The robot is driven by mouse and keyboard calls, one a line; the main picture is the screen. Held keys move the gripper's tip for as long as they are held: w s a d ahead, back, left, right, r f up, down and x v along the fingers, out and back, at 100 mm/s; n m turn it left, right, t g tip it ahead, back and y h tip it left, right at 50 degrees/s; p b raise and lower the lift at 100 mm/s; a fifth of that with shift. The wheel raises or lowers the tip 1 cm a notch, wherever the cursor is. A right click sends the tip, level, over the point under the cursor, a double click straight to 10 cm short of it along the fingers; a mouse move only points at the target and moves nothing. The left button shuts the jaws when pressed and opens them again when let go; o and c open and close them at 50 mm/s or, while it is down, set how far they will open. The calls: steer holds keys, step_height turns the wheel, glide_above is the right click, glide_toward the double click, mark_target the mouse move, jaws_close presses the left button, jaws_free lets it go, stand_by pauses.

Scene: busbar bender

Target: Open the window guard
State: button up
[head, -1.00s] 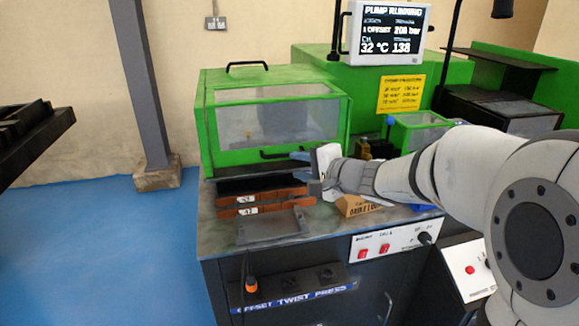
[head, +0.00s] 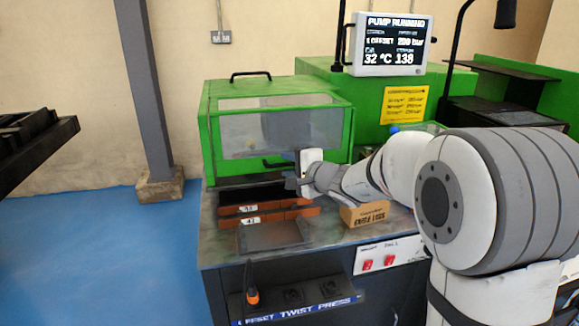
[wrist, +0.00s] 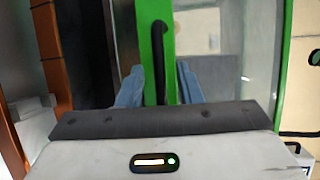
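The window guard (head: 278,133) is a green frame with a clear pane on the front of the green machine, and it looks closed. Its black bar handle (head: 277,163) is on the lower edge, partly hidden by my arm. My gripper (head: 292,175) is at the right part of this handle. In the wrist view the black handle (wrist: 162,45) lies along the green frame strip (wrist: 147,60). The blue fingers of my gripper (wrist: 160,88) are apart, one on each side of the handle's near end. I see no clear contact with the handle.
Copper bars (head: 265,215) with white labels lie on the bench in front of the guard. A cardboard box (head: 365,213) stands right of them below my forearm. A grey tray (head: 270,235) is at the bench's front. A monitor (head: 390,44) stands behind.

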steer(key=shift+c, duration=0.4)
jaws_close()
steer(key=shift+a, duration=0.1)
